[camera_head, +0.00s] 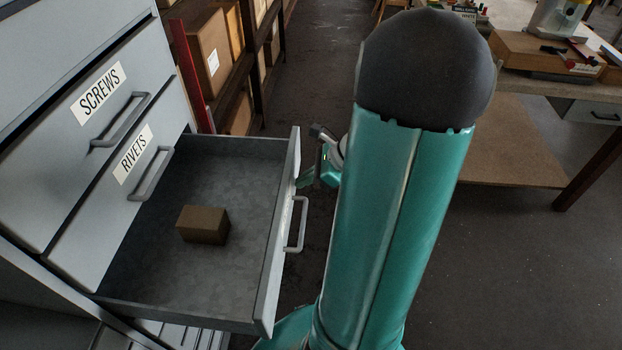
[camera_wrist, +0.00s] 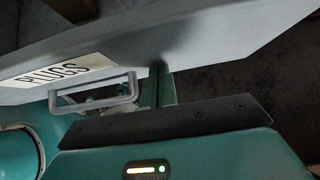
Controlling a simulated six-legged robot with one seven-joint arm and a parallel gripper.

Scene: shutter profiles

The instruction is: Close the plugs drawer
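The plugs drawer (camera_head: 271,275) is pulled well out of the grey cabinet, below the rivets drawer. Its front and handle (camera_head: 299,225) face my arm. In the wrist view the PLUGS label (camera_wrist: 55,75) and the handle (camera_wrist: 95,93) show on the drawer front. My gripper (camera_head: 312,178) is outside the drawer, by the far end of its front, beyond the handle. In the wrist view a green finger (camera_wrist: 157,88) reaches up to the drawer front beside the handle. I cannot tell whether it touches, or whether the fingers are apart.
A small brown box (camera_head: 203,225) lies inside the open drawer. The screws drawer (camera_head: 75,130) and rivets drawer (camera_head: 105,220) above are shut. A shelf with cartons (camera_head: 208,50) stands behind. A workbench (camera_head: 530,55) stands at the right, with open floor before it.

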